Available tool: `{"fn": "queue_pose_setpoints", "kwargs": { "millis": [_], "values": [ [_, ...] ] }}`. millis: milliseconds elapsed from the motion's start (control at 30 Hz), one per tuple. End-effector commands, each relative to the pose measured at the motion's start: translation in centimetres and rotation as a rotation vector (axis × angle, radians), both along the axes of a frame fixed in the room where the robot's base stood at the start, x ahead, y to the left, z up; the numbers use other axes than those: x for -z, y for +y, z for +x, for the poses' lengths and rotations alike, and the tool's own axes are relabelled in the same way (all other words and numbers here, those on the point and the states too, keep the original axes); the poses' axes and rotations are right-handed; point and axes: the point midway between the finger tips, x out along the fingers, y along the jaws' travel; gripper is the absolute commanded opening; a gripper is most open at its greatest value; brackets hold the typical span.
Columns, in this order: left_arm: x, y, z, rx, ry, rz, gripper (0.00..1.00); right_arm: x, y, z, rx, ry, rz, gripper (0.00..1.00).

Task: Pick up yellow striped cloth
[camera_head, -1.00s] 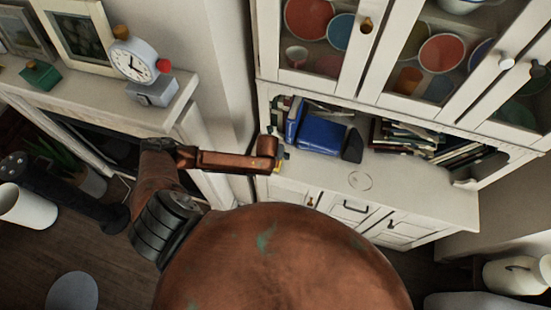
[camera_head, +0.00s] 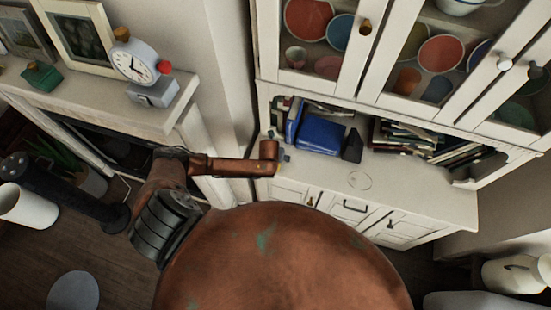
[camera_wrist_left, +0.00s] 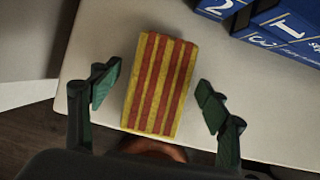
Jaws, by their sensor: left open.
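The yellow and red striped cloth (camera_wrist_left: 161,85) is a flat-sided block shape lying on the pale cabinet counter in the left wrist view. My left gripper (camera_wrist_left: 157,97) is open, with one green finger on each side of the cloth and a visible gap to each. The cloth's near end runs down toward the gripper's palm. In the head view my left gripper (camera_head: 284,156) is small and mostly hidden at the end of the brown arm, at the counter's left end. The cloth cannot be made out there. My right gripper is not in view.
Blue numbered books (camera_wrist_left: 285,22) stand close to the right of the cloth. In the head view a blue book (camera_head: 321,134) and a dark object (camera_head: 352,146) are on the counter (camera_head: 400,185), under glass-fronted shelves. A mantel with a clock (camera_head: 133,62) is at left.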

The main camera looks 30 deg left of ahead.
Motion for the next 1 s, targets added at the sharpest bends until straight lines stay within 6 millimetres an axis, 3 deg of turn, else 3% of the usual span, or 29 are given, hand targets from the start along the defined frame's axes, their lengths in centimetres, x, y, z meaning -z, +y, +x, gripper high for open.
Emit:
{"fn": "queue_pose_setpoints", "kwargs": {
  "millis": [567, 1000],
  "values": [
    [0.40, -0.04, 0.01, 0.000, 0.000, 0.000, 0.69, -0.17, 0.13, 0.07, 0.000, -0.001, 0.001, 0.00],
    [0.41, -0.03, -0.01, 0.000, 0.000, 0.000, 0.39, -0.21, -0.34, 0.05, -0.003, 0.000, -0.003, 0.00]
  ]
}}
